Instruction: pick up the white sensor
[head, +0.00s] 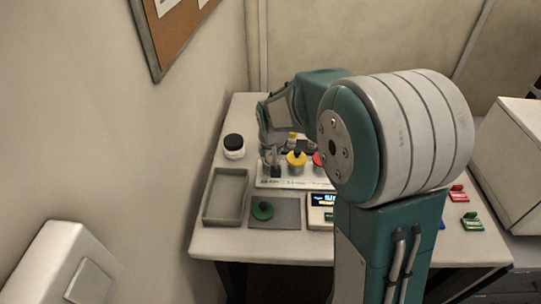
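I cannot pick out the white sensor for certain in the head view. My gripper (272,155) hangs over the back left of the table, above a white panel (262,184). The panel carries a yellow round piece with a dark top (296,160) and a red one (318,159), partly behind my arm. A small dark piece (276,172) shows right below my fingertips; I cannot tell whether they touch it. The finger gap is too small to read. My arm hides the panel's right part.
A white jar with a black lid (233,146) stands left of my gripper. In front are an empty grey tray (209,219), a green round piece (263,211) on a grey mat (289,212) and a display unit (314,216). Red (457,193) and green (472,222) pieces lie right.

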